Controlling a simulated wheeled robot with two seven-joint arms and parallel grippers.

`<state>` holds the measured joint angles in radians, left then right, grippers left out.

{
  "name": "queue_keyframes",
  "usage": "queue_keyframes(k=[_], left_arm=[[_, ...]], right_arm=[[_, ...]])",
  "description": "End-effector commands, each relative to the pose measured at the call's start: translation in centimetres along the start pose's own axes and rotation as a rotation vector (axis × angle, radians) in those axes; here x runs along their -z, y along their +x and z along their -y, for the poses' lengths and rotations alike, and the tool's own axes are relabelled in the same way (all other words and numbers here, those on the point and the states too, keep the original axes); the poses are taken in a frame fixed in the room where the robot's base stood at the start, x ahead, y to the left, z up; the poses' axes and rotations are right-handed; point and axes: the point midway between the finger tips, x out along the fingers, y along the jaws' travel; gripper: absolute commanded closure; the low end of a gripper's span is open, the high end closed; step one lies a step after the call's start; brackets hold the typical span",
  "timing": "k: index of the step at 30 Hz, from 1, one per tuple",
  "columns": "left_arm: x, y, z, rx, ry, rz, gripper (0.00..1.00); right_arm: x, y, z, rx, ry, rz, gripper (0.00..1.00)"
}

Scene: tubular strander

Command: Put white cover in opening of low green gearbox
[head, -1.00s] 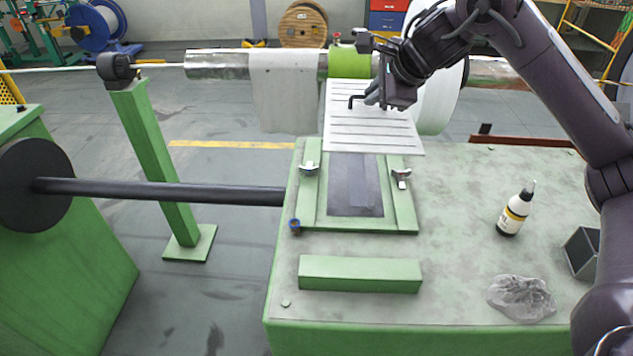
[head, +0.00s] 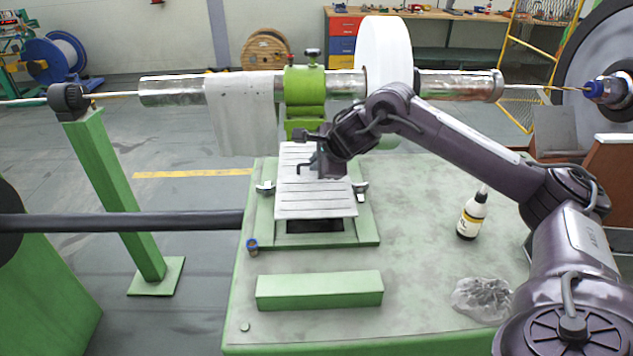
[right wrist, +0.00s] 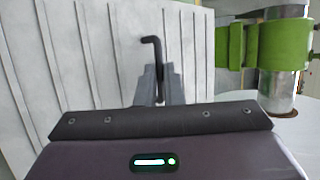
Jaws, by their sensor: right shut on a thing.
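The white cover (head: 315,206) is a ribbed light plate with a dark bent handle. It also fills much of the right wrist view (right wrist: 85,60). My right gripper (head: 317,166) is shut on the cover's handle, which shows between the fingers in the right wrist view (right wrist: 160,86). The cover hangs over the opening (head: 315,226) of the low green gearbox (head: 237,310). A dark strip of the opening shows below the cover's near edge; the rest is hidden. I cannot tell whether the cover touches the green frame (head: 366,236). My left gripper is not in view.
Wing clamps stand left (head: 265,188) and right (head: 361,188) of the opening. A shaft with a green clamp (head: 305,88) runs behind.

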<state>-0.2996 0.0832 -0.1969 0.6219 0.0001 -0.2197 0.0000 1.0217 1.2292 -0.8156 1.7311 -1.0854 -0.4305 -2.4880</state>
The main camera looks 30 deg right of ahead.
Motion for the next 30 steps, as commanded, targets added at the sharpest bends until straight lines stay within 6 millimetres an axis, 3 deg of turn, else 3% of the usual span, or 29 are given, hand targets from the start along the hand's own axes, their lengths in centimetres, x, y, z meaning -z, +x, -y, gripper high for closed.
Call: queue_keyframes(k=[15,28,30], left_arm=[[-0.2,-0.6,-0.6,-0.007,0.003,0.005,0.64],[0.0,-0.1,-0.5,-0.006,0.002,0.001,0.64],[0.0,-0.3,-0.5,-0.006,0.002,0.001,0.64]], right_arm=[[1.3,3.8,-3.2,0.006,0.001,0.003,1.00],[1.5,4.4,-3.7,0.008,0.002,0.004,1.00],[1.6,4.4,-3.9,0.002,0.000,0.001,0.85]])
